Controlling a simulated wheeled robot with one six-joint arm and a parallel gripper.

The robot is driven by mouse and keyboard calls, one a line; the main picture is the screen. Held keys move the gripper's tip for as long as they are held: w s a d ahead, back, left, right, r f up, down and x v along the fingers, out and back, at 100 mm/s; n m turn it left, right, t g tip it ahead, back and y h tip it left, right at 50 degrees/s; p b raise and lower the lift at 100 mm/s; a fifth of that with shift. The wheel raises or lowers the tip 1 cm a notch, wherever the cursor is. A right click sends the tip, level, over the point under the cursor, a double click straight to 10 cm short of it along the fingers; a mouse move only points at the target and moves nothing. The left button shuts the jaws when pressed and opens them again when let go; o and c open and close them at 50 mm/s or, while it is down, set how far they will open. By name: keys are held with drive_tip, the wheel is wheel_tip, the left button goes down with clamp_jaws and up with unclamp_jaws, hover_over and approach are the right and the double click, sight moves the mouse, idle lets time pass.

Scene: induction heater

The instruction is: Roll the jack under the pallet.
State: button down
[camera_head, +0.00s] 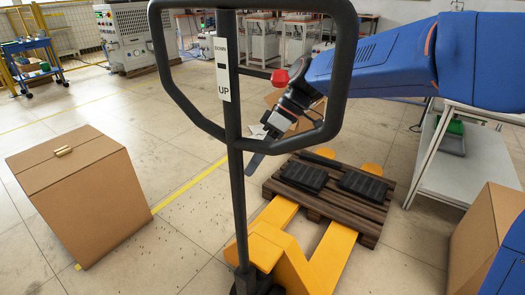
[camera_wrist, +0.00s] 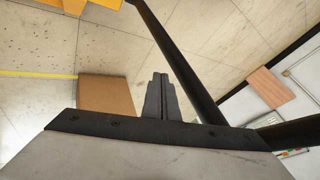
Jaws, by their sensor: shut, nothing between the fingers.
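The pallet jack (camera_head: 267,245) has yellow forks and a tall black loop handle (camera_head: 238,190) that stands upright in front of the camera. The brown slatted pallet (camera_head: 320,208) lies beyond it and carries two black trays. The forks run in under the pallet's near side, and yellow rounded tips (camera_head: 371,169) show past its far edge. My gripper (camera_head: 254,164) is shut and empty, just right of the handle shaft. In the wrist view its closed fingers (camera_wrist: 162,92) are beside a dark bar of the handle (camera_wrist: 180,62); contact cannot be told.
A cardboard box (camera_head: 85,195) stands on the left floor, and another (camera_head: 480,238) at the right edge. A grey workbench (camera_head: 460,165) stands right of the pallet. A blue cart (camera_head: 30,62) and machines are at the back. The floor between the left box and the jack is clear.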

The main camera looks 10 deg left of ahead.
drive_tip(key=shift+s+a, duration=0.25)
drive_tip(key=shift+s, duration=1)
